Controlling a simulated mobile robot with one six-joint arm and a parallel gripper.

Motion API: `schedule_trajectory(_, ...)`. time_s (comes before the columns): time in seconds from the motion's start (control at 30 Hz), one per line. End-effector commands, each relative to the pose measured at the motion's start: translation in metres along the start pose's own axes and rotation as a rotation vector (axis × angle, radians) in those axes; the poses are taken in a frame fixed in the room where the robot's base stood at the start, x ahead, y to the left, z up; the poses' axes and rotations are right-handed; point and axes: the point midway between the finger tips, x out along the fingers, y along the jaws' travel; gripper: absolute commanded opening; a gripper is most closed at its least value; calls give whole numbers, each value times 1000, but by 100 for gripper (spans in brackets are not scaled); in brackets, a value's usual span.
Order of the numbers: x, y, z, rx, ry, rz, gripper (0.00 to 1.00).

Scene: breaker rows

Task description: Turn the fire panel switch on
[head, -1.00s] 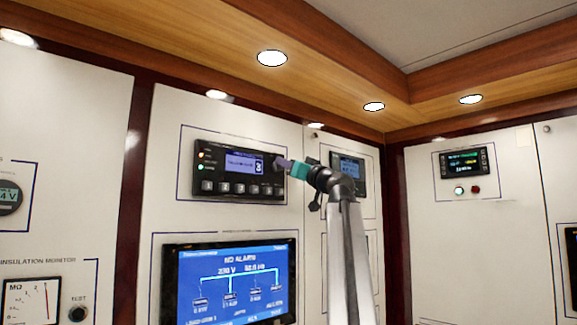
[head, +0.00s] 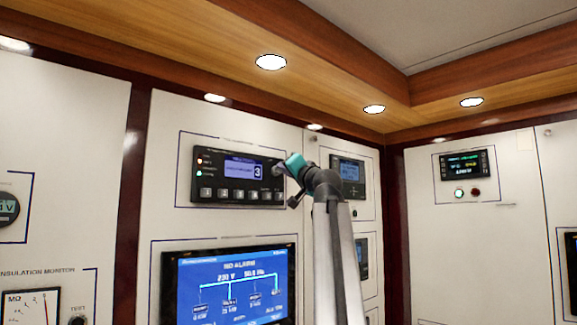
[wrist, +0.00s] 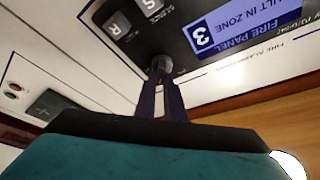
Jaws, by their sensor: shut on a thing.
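The fire panel (head: 240,170) is a black unit with a blue screen and a row of square buttons, set in the white wall. Its screen shows a fault in zone 3. In the wrist view the screen (wrist: 245,28) appears upside down. The fire panel switch (wrist: 160,66) is a small dark knob on the panel's face. My gripper (wrist: 161,84) is shut on this knob, its two dark fingers on either side. In the head view my gripper (head: 281,169) is at the panel's right end and hides the knob.
A large blue display (head: 228,285) sits below the fire panel. A smaller black unit (head: 348,175) is just right of my gripper. Another panel with lamps (head: 464,165) is on the right wall. A wooden ledge with lights (head: 330,85) runs above.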

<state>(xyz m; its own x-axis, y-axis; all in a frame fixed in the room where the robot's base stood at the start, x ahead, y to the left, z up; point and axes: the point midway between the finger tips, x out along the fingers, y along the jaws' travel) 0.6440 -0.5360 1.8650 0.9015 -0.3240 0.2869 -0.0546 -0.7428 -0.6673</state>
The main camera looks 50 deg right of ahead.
Motion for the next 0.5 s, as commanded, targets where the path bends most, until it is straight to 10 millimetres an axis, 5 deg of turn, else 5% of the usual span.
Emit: schedule_trajectory(0.5,0,1,3,305,-8,132,0)
